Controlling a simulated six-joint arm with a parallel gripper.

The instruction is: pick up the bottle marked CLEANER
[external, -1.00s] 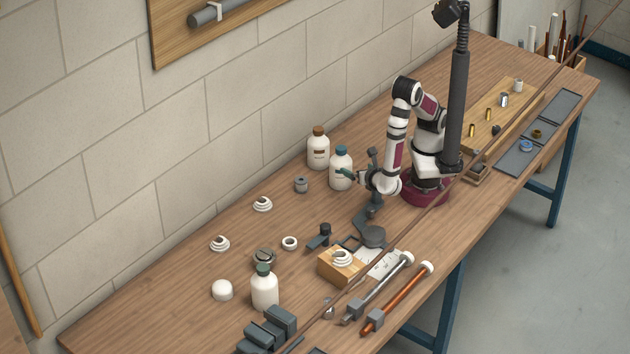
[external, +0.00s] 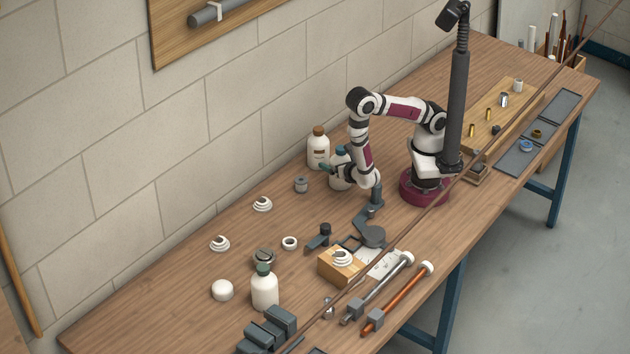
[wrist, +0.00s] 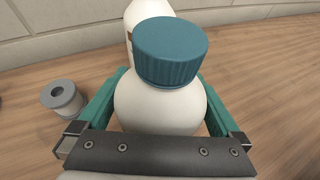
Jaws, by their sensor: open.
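A white bottle with a teal cap stands upright on the bench near the wall in the external view (external: 339,182), partly hidden by my arm. In the wrist view its round white shoulder (wrist: 160,108) and ribbed teal cap (wrist: 171,50) fill the middle. My gripper (wrist: 163,82) is open, with one teal finger on each side of this bottle; contact cannot be told. In the external view my gripper (external: 327,168) is at the bottle's upper part. A brown-capped white bottle (external: 318,152) with a label stands just behind. I cannot read the word CLEANER on any bottle.
A grey ring-shaped fitting (wrist: 63,97) stands left of the gripper. A green-capped white bottle (external: 264,290) is far off at the front. White fittings (external: 262,204), a wooden block (external: 338,272) and pipes lie about. The wall is close behind the bottles.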

